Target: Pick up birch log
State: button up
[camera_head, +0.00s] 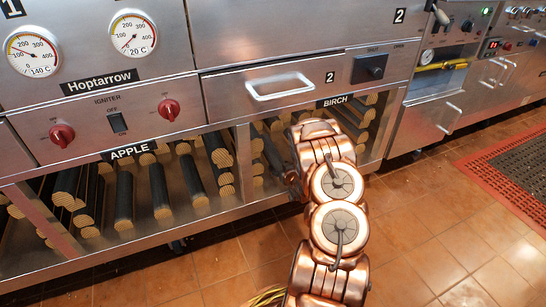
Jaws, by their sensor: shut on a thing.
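Birch logs (352,122) with dark bark and pale cut ends lie in the lower bay under the BIRCH label. My copper-coloured arm reaches up to this bay and covers its middle. My gripper (287,174) is at the bay's opening, left of the arm links, and mostly hidden. It is shut on a birch log (271,150), a dark length at the bay's left part. The fingertips and the exact grip cannot be made out.
Apple logs (125,200) fill the bay to the left. A steel drawer with a handle (280,86) hangs above the birch bay. Steel cabinets (432,115) stand to the right. The tiled floor (425,225) is clear up to a red-edged mat (505,165).

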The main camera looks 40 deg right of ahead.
jog(key=shift+c, duration=0.6)
jog(key=shift+r, duration=0.2)
notch_tip(320, 180, up, 10)
jog(key=p, duration=0.3)
jog(key=shift+f+p, duration=0.2)
jog(key=shift+p, duration=0.2)
grip_shut()
